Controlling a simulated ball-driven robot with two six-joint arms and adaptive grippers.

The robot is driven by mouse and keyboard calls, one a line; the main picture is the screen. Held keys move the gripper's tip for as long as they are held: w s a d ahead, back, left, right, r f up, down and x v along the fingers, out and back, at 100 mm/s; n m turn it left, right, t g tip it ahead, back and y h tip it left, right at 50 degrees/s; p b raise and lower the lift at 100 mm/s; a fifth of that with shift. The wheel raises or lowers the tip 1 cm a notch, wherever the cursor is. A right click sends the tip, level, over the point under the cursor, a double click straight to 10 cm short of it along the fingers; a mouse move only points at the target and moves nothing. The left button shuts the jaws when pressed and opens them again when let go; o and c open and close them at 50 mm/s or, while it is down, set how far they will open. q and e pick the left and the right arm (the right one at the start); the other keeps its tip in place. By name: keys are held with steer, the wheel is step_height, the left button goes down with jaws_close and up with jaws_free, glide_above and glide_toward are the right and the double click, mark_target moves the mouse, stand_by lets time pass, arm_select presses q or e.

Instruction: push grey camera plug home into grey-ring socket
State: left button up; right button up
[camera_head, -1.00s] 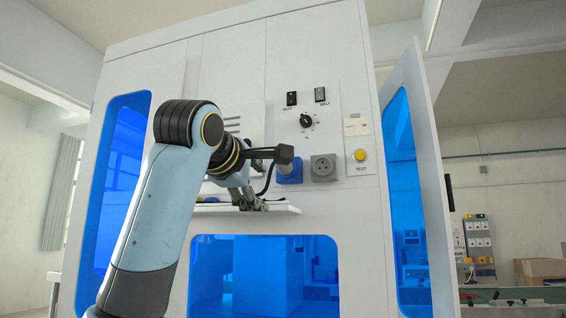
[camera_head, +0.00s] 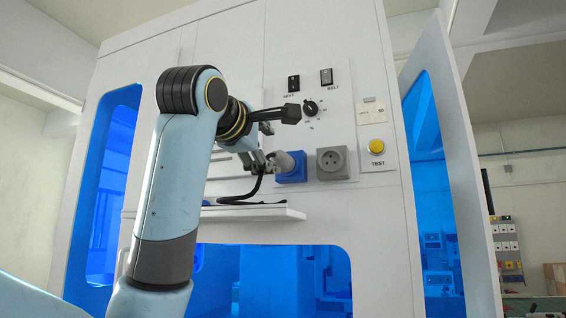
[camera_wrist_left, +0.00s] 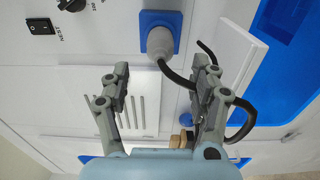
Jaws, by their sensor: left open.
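The grey plug (camera_head: 290,161) is at the blue square socket (camera_head: 291,178) on the white panel; how deep it sits cannot be told. In the left wrist view the plug (camera_wrist_left: 159,44) points at the blue socket (camera_wrist_left: 173,18), and its black cable (camera_wrist_left: 178,80) trails from its rear past the right-hand finger. My left gripper (camera_head: 270,147) is open and empty just left of the plug. In the wrist view its fingers (camera_wrist_left: 160,75) stand apart on either side of the plug's rear, not touching it. No separate grey ring can be made out. My right gripper is not in view.
A grey square outlet (camera_head: 332,164) sits right of the blue socket. Above are a black rotary knob (camera_head: 311,108) and two switches; a yellow TEST button (camera_head: 376,146) is further right. A white shelf (camera_head: 270,213) juts out below, and the cable hangs above it.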

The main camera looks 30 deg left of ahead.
mark_target(274, 155)
arm_select(q)
steer(key=shift+s, duration=0.1)
steer(key=x, duration=0.4)
steer(key=shift+w, duration=0.2)
steer(key=x, duration=0.3)
steer(key=shift+w, duration=0.15)
steer(key=shift+p+x, duration=0.3)
steer(key=shift+x, duration=0.5)
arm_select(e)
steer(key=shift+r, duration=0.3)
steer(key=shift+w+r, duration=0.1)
arm_select(q)
jaws_close()
